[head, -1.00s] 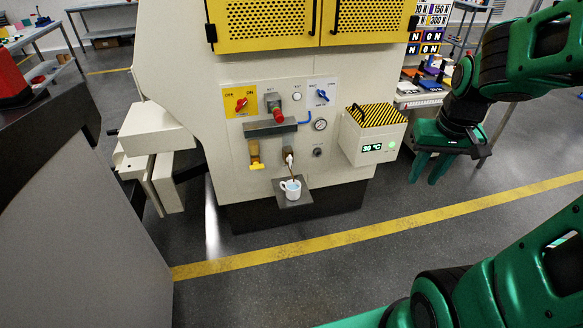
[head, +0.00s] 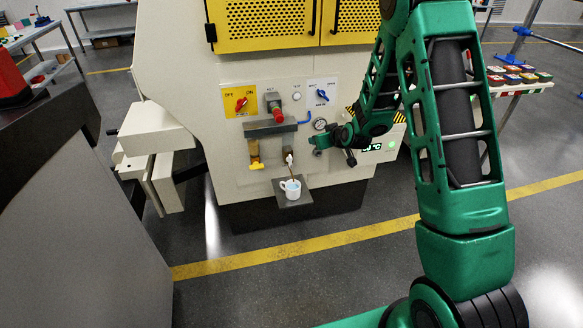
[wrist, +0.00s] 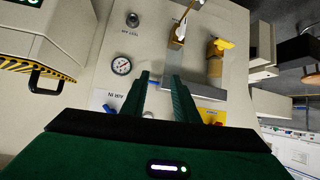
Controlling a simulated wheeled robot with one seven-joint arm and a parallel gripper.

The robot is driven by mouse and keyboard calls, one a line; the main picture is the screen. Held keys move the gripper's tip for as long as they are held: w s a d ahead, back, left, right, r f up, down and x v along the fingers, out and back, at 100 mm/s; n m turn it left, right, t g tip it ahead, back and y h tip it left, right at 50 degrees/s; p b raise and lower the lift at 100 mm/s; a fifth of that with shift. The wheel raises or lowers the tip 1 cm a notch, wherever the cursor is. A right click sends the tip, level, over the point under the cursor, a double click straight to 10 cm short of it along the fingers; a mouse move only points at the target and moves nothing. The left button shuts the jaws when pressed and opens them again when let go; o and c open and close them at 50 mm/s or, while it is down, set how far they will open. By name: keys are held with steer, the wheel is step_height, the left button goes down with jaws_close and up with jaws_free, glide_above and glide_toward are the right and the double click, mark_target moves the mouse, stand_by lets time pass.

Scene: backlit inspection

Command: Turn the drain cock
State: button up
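Two low fittings on the machine's front panel could be the drain cock; I cannot tell which. One is a brass valve with a yellow handle (head: 256,164), also in the wrist view (wrist: 222,45). The other is a tap with a pale lever (head: 289,158), also in the wrist view (wrist: 179,32). A white mug (head: 290,189) stands below the tap, with a thin brown streak between them. My gripper (head: 316,146) is right of the tap, apart from both fittings. In the wrist view my gripper (wrist: 160,78) has its two fingers apart with nothing between them.
A grey ledge (head: 268,129) with a red knob (head: 278,115) is above the fittings. A pressure gauge (head: 320,124) is near my gripper. A red OFF/ON switch (head: 241,104) and a blue switch (head: 323,95) are higher. A box with a striped lid (wrist: 40,66) protrudes to the side.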

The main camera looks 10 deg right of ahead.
mark_target(291, 163)
steer(key=w+a+f+t, duration=0.45)
steer(key=a+f, duration=0.25)
steer(key=f, duration=0.5)
steer(key=s+f+m+t+h, duration=0.2)
steer(key=s+f+t, duration=0.15)
steer(key=f, duration=0.45)
steer(key=shift+g, duration=0.4)
steer(key=w, duration=1)
steer(key=shift+w+f, duration=0.2)
jaws_close()
